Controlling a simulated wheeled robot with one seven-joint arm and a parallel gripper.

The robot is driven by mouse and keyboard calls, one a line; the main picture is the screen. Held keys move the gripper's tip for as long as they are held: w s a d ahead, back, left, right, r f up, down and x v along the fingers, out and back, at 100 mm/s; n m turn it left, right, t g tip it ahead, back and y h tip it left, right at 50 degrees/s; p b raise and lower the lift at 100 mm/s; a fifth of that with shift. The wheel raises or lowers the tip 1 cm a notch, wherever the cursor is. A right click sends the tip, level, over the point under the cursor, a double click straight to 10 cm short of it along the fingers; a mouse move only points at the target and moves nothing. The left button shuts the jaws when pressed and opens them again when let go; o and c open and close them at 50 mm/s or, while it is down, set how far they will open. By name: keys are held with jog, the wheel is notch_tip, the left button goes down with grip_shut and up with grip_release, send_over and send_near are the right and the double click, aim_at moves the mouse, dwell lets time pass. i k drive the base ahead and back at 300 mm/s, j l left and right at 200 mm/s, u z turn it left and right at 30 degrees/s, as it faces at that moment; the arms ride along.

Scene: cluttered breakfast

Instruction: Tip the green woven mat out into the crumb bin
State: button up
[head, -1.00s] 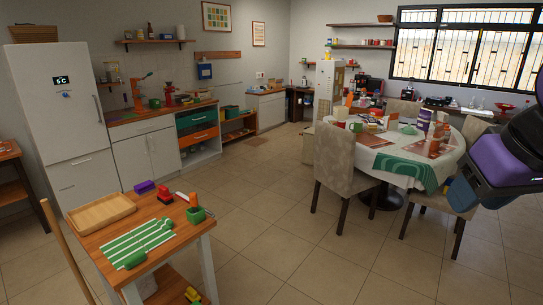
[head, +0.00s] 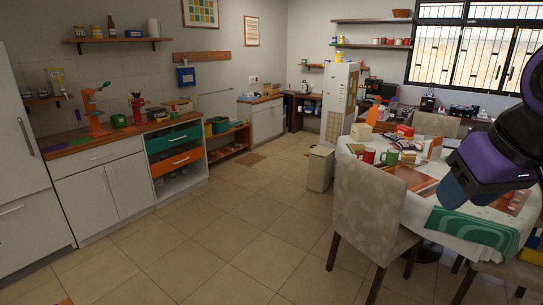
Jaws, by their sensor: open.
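A green cloth or mat (head: 474,234) with pale curved bands hangs over the front edge of the round dining table at the right of the head view. Its weave is too small to make out, so I cannot tell for sure that it is the woven mat. A beige upright bin (head: 320,168) stands on the floor left of the dining table; I cannot read any label or see inside it. Purple and dark blue links of my arm cross the right edge, over the table. My gripper's fingertips cannot be seen.
A patterned chair (head: 372,205) stands in front of the dining table, whose white cloth (head: 440,222) holds mugs, boxes and brown placemats. Counters with an open-fronted drawer unit (head: 178,160) line the left wall. The tiled floor in the middle is clear.

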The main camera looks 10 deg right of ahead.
aim_at(354, 148)
jog(key=i+z, duration=0.2)
jog(key=i, duration=0.3)
jog(key=i+j+z, duration=0.25)
jog(key=i, duration=0.25)
jog(key=i+j+z, duration=0.2)
jog(key=i, duration=0.3)
jog(key=z, duration=0.25)
